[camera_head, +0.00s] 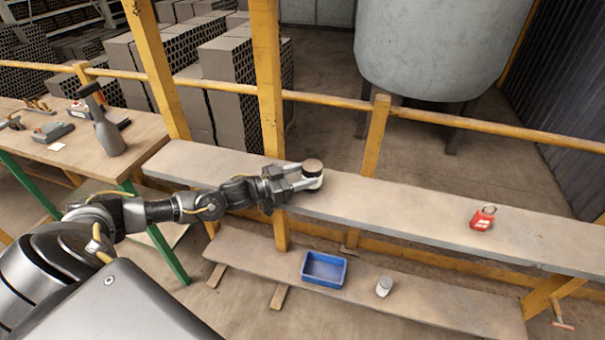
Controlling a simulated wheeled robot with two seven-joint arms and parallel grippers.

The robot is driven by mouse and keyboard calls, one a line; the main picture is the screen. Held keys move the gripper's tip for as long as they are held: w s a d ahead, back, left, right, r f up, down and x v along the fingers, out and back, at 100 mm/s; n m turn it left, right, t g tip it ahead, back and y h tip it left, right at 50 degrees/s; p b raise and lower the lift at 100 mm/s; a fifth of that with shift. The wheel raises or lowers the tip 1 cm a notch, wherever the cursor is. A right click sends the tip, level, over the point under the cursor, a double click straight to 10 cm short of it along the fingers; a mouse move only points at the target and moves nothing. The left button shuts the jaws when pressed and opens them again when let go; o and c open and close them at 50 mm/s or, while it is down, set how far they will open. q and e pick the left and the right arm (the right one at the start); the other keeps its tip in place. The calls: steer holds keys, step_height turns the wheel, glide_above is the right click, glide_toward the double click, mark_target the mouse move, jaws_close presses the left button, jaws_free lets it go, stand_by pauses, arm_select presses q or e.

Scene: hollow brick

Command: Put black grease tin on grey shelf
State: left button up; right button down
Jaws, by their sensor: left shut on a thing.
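A small round tin with a dark top (313,166) is between the fingers of my left gripper (306,178). The gripper is shut on it, and the fingers hide part of its side. It is over the upper grey shelf (400,210), near the shelf's left part. I cannot tell whether the tin touches the shelf or is held just above it. My left arm reaches in from the lower left. My right gripper is not in view.
A red padlock-like item (482,218) lies on the right of the upper shelf. A blue tray (324,269) and a pale cup-like item (384,287) are on the lower shelf. Yellow posts and a rail (450,124) stand behind. A wooden table (75,150) with tools and a grey bottle (104,125) is left.

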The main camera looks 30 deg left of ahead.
arm_select(q)
steer(key=shift+f, duration=0.1)
steer(key=o, duration=1.3)
steer(key=shift+r, duration=0.2)
steer(key=b+v, duration=0.3)
steer(key=v, duration=0.9)
